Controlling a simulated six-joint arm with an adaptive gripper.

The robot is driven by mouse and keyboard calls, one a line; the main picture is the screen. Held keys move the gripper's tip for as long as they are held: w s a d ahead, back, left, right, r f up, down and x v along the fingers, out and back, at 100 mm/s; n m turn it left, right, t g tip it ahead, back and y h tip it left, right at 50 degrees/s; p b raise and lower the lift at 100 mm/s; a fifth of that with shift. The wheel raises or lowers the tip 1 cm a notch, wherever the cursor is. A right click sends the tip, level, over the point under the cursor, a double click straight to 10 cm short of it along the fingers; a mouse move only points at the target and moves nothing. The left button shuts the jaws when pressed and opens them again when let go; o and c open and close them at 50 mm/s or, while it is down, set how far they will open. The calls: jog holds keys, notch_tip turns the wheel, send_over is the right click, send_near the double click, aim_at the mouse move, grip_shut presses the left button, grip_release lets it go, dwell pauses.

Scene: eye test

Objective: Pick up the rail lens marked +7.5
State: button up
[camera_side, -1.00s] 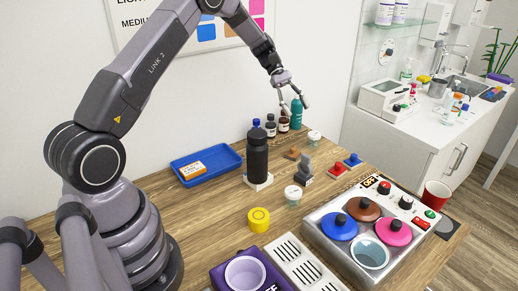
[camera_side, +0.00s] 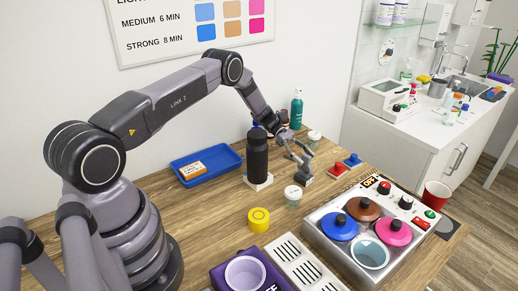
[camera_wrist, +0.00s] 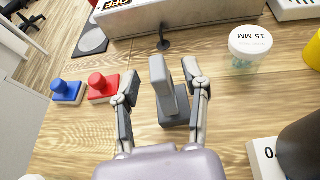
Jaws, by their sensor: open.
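No marking that reads +7.5 is legible in either view. A dark grey upright piece on a flat base (camera_side: 304,179) stands on the table in the side view, under my gripper (camera_side: 302,157). I cannot tell for sure that it is the rail lens. In the wrist view the same grey piece (camera_wrist: 172,104) stands upright between the two fingers of my gripper (camera_wrist: 162,82). The fingers are apart, one on each side of it, with a gap on the left. Whether the right finger touches it I cannot tell.
A red knob block (camera_wrist: 103,86) and a blue one (camera_wrist: 67,90) stand left of the fingers. A jar marked 15 MM (camera_wrist: 249,48) stands right. A black bottle (camera_side: 257,160) on a white base is close by. The warmer with coloured lids (camera_side: 318,236) lies in front.

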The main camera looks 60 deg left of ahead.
jog(key=shift+d+f, duration=0.2)
jog(key=shift+d, duration=0.4)
grip_shut()
jog(key=shift+r, duration=0.1)
